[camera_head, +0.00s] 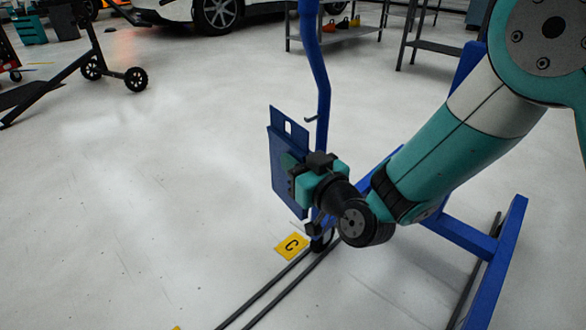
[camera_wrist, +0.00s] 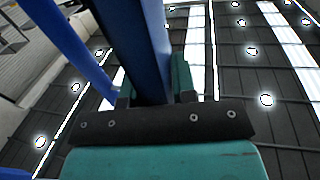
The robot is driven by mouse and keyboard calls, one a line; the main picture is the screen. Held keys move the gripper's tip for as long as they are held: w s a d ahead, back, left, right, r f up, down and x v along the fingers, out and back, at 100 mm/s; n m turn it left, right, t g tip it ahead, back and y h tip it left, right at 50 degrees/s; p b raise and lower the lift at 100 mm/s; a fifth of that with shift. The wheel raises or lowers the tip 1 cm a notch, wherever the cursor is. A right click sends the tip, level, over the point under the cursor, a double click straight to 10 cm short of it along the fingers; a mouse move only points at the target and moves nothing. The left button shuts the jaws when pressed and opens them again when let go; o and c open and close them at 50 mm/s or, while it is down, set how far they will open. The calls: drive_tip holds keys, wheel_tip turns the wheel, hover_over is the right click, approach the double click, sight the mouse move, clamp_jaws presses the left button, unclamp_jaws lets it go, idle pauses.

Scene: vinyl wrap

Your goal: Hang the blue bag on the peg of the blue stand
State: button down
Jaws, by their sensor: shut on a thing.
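The blue bag (camera_head: 284,170) is a flat, dark blue panel with a cut-out handle hole at its top, hanging nearly upright and slightly tilted. My gripper (camera_head: 296,176) is shut on it from the right. In the wrist view the bag (camera_wrist: 147,45) rises edge-on between the two fingers of my gripper (camera_wrist: 153,88). The blue stand (camera_head: 320,75) has an upright post just right of the bag. Its small dark peg (camera_head: 311,119) juts left from the post, close to the handle hole's height in the picture. The peg appears outside the hole; the depth between them is unclear.
The stand's blue base (camera_head: 503,235) spreads on the floor at right, partly behind my arm. A yellow marker "C" (camera_head: 291,246) lies by the dark floor rails (camera_head: 275,287). A wheeled frame (camera_head: 92,65) and shelves (camera_head: 340,32) stand farther back.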

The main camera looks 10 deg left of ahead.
drive_tip(key=w+d+b, duration=0.1)
drive_tip(key=b, duration=0.1)
drive_tip(key=w+d+b, duration=0.1)
drive_tip(key=w+b, duration=0.1)
drive_tip(key=w+d+b, duration=0.1)
drive_tip(key=w+b, duration=0.1)
drive_tip(key=shift+r, duration=0.1)
idle(0.7)
idle(0.6)
drive_tip(key=shift+s+d+r, duration=0.1)
drive_tip(key=shift+s, duration=0.05)
idle(0.4)
drive_tip(key=shift+f+b, duration=0.75)
drive_tip(key=shift+b, duration=0.3)
drive_tip(key=c, duration=0.8)
unclamp_jaws()
drive_tip(key=shift+c, duration=0.2)
